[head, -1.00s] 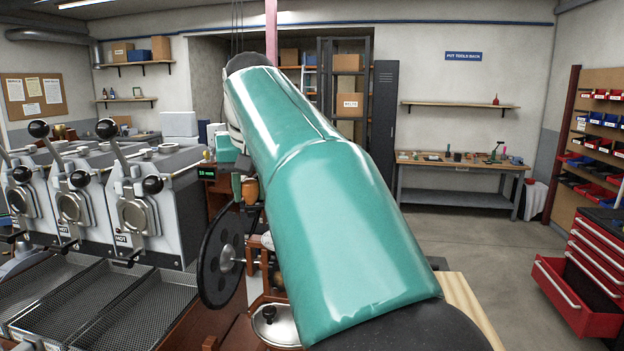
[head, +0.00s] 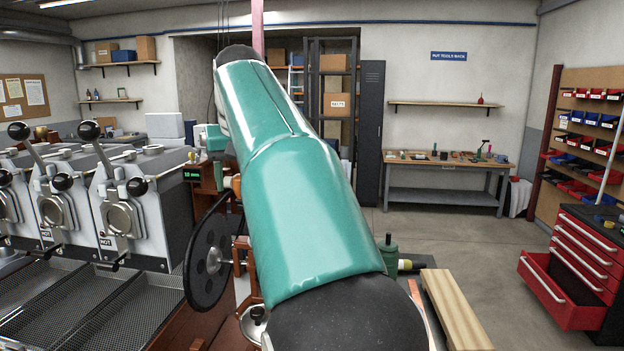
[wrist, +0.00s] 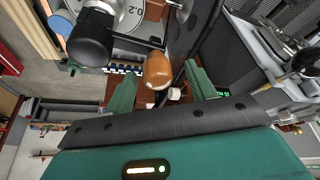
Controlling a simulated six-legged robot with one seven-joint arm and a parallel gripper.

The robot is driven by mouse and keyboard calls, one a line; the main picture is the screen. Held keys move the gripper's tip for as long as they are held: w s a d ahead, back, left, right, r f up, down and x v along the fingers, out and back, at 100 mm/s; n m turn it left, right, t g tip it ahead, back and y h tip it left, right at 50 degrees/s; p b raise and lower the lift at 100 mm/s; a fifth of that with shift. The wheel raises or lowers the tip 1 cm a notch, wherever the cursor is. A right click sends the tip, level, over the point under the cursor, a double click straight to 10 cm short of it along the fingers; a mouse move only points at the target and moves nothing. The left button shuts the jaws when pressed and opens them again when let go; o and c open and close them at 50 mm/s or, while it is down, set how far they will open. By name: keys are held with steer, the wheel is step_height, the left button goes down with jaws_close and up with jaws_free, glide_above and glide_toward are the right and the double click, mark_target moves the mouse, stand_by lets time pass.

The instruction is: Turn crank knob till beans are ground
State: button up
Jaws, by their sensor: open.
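The orange-brown wooden crank knob (wrist: 158,70) shows in the wrist view between the two green fingers of my gripper (wrist: 160,80). The fingers stand apart on either side of it, with gaps visible. In the head view, part of the knob (head: 236,185) shows beside my arm, above the grinder's large black wheel (head: 208,255). My arm hides much of the grinder and most of my gripper. The beans cannot be made out.
Roasters (head: 125,215) with levers stand at left, above mesh trays (head: 90,310). A green device (head: 388,255) and a wooden board (head: 455,310) lie right of my arm. A red tool cabinet (head: 580,270) with an open drawer stands at far right. Open floor lies between.

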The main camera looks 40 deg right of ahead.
steer(key=shift+r, duration=3.25)
